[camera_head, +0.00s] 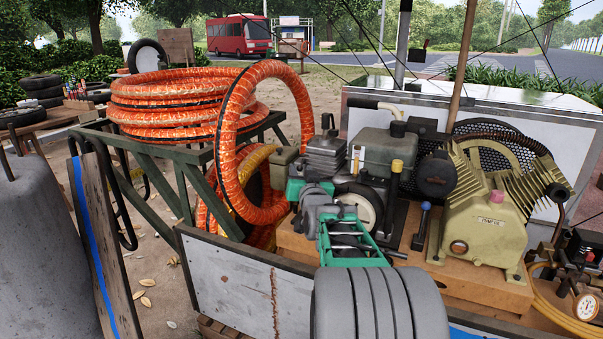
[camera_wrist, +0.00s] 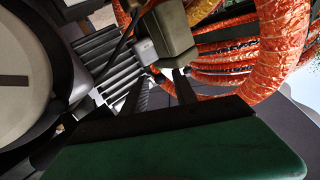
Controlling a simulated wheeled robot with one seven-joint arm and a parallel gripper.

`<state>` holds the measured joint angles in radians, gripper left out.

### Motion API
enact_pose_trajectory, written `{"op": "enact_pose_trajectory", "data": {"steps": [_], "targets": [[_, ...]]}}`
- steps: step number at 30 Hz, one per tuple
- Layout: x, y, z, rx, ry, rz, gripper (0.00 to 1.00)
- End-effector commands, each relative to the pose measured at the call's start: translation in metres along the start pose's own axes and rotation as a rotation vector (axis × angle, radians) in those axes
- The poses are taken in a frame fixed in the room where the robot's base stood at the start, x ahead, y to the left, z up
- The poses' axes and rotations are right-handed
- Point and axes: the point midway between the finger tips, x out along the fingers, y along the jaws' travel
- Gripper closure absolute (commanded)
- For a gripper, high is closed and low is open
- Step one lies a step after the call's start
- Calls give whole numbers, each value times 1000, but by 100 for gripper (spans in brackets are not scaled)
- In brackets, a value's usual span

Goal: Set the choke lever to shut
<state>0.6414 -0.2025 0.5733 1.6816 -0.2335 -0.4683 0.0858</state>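The small engine (camera_head: 382,150) stands on the wooden deck of the cart, with a finned grey block (camera_head: 325,152) and a khaki box (camera_head: 284,162) at its left. My gripper (camera_head: 300,188) is close to this left side, just below the khaki box; its fingertips are not clear there. In the wrist view, two dark fingers (camera_wrist: 165,88) stand apart with a visible gap and nothing seen between them. The khaki box (camera_wrist: 172,30) and a small light-grey block (camera_wrist: 147,50) lie just beyond the fingertips. I cannot make out the choke lever or its setting for certain.
Orange hose (camera_head: 262,140) loops close by at left, over a green metal frame (camera_head: 188,160). A blue-topped lever (camera_head: 422,222) stands between the engine and the tan pump (camera_head: 490,215). A white side panel (camera_head: 235,288) edges the cart in front.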

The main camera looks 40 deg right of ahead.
Motion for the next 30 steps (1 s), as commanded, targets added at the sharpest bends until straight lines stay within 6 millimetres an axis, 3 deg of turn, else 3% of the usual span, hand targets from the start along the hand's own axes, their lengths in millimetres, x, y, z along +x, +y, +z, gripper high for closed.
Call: {"op": "enact_pose_trajectory", "data": {"steps": [9, 21, 30], "targets": [[-3, 1, -2, 0, 2, 2, 62], [-72, 1, -1, -1, 3, 2, 62], [-79, 0, 0, 0, 1, 0, 62]]}}
